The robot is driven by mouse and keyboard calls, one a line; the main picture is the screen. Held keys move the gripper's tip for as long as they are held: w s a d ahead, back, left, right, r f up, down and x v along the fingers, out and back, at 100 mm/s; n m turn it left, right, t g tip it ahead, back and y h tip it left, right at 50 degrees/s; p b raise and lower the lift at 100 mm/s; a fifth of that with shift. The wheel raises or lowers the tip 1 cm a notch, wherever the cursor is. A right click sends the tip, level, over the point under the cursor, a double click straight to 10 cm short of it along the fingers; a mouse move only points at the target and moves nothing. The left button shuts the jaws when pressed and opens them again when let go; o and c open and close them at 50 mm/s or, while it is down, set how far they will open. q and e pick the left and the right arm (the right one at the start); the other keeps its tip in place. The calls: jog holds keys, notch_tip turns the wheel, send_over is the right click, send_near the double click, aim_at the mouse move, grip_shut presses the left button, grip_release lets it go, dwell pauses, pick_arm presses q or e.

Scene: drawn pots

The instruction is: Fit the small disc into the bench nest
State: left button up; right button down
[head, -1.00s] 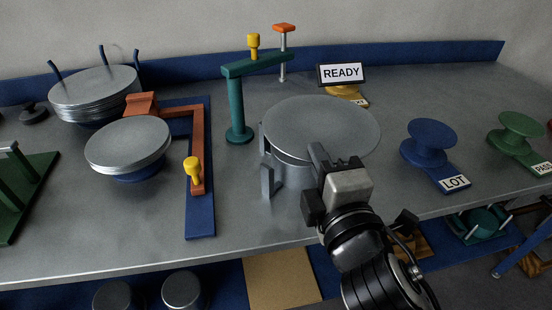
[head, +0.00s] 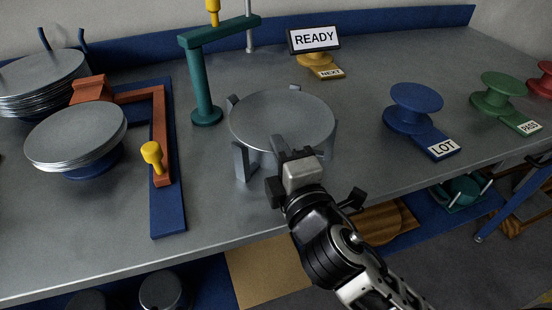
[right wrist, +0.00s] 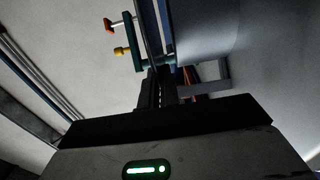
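The small disc (head: 283,118) is a thin round grey metal plate, lying about level over the bench nest. The nest's upright grey posts (head: 241,162) stand around its rim, at the left, back, right and front left. The disc hides the middle of the nest, so I cannot tell whether it rests fully on its seat. My right gripper (head: 288,152) is at the disc's front edge, its fingers close together and shut on the rim. In the right wrist view the dark fingers (right wrist: 163,92) meet beside a broad grey surface (right wrist: 205,35). My left gripper is not in view.
A teal post with an arm (head: 203,90) stands behind left of the nest. An orange bracket with a yellow knob (head: 158,130) and disc stacks (head: 75,130) are further left. A READY sign (head: 314,39) stands behind; a blue LOT spool (head: 415,100) is right. Bench between is clear.

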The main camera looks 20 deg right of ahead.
jog(key=shift+f, duration=0.2)
jog(key=c, duration=2.1)
grip_release()
jog(key=shift+f, duration=0.15)
jog(key=o, duration=0.5)
jog(key=shift+c, duration=0.2)
